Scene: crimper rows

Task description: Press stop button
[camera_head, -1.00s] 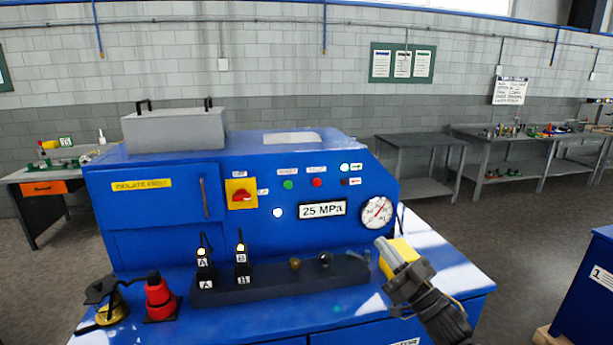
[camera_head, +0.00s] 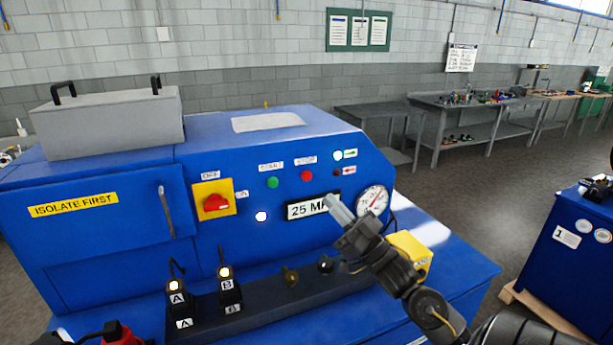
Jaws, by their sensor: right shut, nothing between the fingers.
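The red stop button (camera_head: 306,176) is on the front panel of the blue machine (camera_head: 110,262), right of the green start button (camera_head: 272,182). My right gripper (camera_head: 334,203) is shut and empty. Its fingertips are in front of the right end of the 25 MPa display (camera_head: 298,209), below and right of the red button in the picture. The fingers hide part of the display. The red button is in full view, and the gripper appears apart from it.
A round pressure gauge (camera_head: 371,200) sits just right of the fingertips. A red rotary switch on a yellow plate (camera_head: 214,200) is at left. Levers A (camera_head: 175,297) and B (camera_head: 227,287) stand on the ledge. A yellow box (camera_head: 412,250) is behind my right arm.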

